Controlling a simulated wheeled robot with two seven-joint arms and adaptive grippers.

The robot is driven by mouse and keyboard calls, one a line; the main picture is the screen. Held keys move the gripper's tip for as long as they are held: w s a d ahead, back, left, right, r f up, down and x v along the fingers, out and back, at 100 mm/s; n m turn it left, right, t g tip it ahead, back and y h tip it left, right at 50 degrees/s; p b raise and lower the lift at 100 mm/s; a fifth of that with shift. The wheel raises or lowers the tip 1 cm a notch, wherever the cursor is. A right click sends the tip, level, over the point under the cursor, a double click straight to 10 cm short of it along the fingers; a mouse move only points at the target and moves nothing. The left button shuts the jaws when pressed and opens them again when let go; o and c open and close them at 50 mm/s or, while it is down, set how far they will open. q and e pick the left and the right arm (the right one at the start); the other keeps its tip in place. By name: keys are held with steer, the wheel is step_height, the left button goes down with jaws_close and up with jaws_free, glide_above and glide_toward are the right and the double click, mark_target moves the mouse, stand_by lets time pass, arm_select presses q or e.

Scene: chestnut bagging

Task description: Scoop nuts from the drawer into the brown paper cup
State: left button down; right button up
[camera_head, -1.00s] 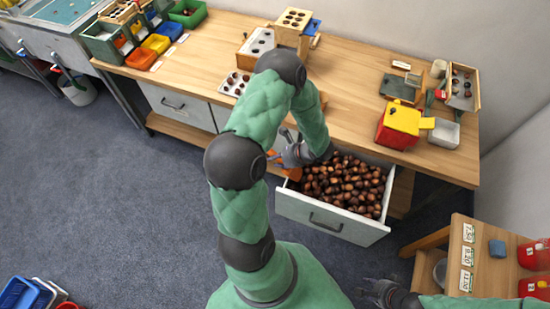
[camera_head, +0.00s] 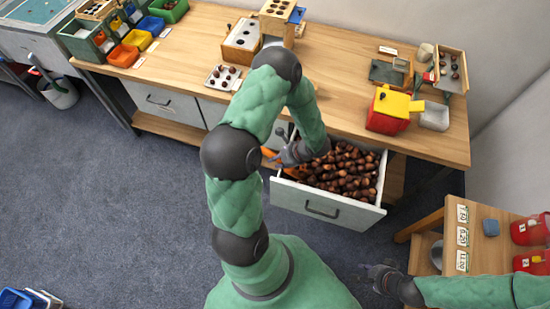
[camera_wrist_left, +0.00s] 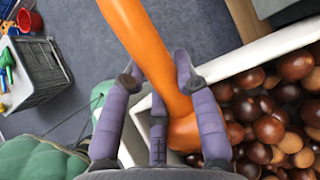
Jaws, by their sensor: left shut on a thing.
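The open drawer (camera_head: 322,208) under the workbench is full of brown chestnuts (camera_head: 345,172). My left gripper (camera_head: 287,153) is over the drawer's left end. It is shut on an orange scoop (camera_head: 268,154), whose thick orange shaft (camera_wrist_left: 147,50) runs between the purple fingers (camera_wrist_left: 158,85) in the left wrist view. There, the chestnuts (camera_wrist_left: 265,130) lie to the right, behind the drawer's white wall (camera_wrist_left: 262,52). The scoop's far end is hidden. My right gripper (camera_head: 375,275) is at lower right, empty, its dark fingers apart. I cannot make out a brown paper cup.
A small wooden table (camera_head: 450,225) at right holds price cards and red containers (camera_head: 530,230).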

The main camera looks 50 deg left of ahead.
mark_target(290, 170)
arm_select(q)
steer(key=d+f+h, duration=0.1)
steer(key=w+d+f+t+h, duration=0.1)
steer(key=d, duration=0.1)
steer(key=w+d+h, duration=0.1)
steer(key=d, duration=0.1)
steer(key=shift+f+t, duration=0.3)
steer(key=shift+f, duration=0.1)
steer(key=r+p, duration=0.1)
steer(key=r+h+p, duration=0.1)
steer(key=p, duration=0.1)
steer(key=shift+a+t+h, duration=0.3)
steer(key=shift+t, duration=0.1)
steer(key=shift+a+r+h+p, duration=0.1)
steer(key=shift+r+h+p, duration=0.2)
steer(key=shift+r+p, duration=0.55)
steer(key=shift+w+d+r+t+p, duration=0.1)
steer(key=shift+w+r+t+p, duration=0.05)
steer(key=shift+r+p, duration=0.4)
steer(key=shift+w+d+r+t+p, duration=0.15)
steer(key=shift+r+p, duration=0.15)
steer(key=shift+p, duration=0.4)
steer(key=shift+s+a+r+h+p, duration=0.3)
steer(key=shift+a+r+h+p, duration=0.1)
steer(key=shift+a+p, duration=0.25)
steer(key=shift+a, duration=0.1)
